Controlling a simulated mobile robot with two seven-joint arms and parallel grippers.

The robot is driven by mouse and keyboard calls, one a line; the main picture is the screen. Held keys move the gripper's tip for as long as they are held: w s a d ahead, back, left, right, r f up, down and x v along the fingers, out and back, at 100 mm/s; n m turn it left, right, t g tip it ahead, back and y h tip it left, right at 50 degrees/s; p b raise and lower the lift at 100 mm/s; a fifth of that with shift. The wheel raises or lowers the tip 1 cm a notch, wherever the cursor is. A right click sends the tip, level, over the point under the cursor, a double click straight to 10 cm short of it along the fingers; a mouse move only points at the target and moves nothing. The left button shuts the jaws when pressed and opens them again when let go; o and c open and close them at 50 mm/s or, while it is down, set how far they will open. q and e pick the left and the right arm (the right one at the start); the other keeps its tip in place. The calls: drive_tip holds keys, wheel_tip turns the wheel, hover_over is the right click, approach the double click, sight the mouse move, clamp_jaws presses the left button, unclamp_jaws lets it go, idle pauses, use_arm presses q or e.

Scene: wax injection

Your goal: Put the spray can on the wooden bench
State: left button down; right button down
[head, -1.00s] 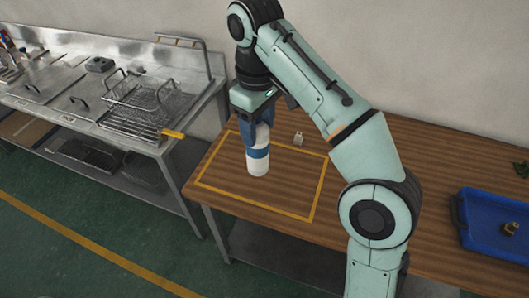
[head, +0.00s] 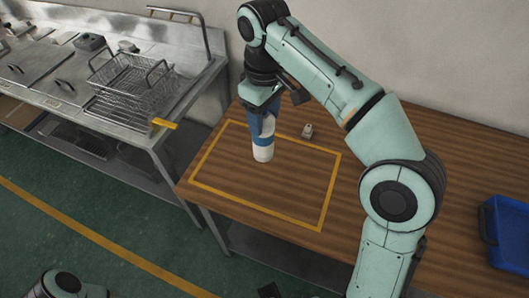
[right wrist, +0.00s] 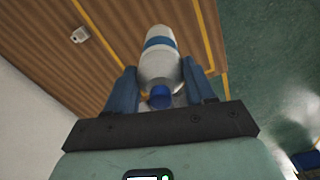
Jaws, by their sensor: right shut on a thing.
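The white spray can with a blue band (head: 263,153) is upright or slightly tilted over the wooden bench (head: 285,190), inside the yellow outline. My right gripper (head: 263,118) is above it, shut on its upper part. In the right wrist view the can (right wrist: 159,66) sits between the blue fingers (right wrist: 160,92), its blue top toward the palm. I cannot tell whether its base touches the bench. My left gripper is not clearly visible; only part of my left arm shows at the bottom left.
A small pale block (head: 307,130) lies just behind the outline. A blue tray (head: 507,238) is at the bench's right. A steel counter (head: 150,118) with a wire basket (head: 128,88) stands left, across a narrow gap. The outlined area around the can looks clear.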

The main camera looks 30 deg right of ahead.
sight(264, 145)
wheel_tip(264, 145, down, 6)
drive_tip(key=shift+w+r+b, duration=0.1)
drive_tip(key=shift+b, duration=0.7)
drive_tip(key=shift+f+b, duration=0.7)
drive_tip(key=shift+f, duration=1.75)
drive_tip(key=shift+f, duration=0.15)
drive_tip(key=shift+c, duration=2)
unclamp_jaws()
wheel_tip(264, 145, up, 12)
drive_tip(key=p, duration=0.4)
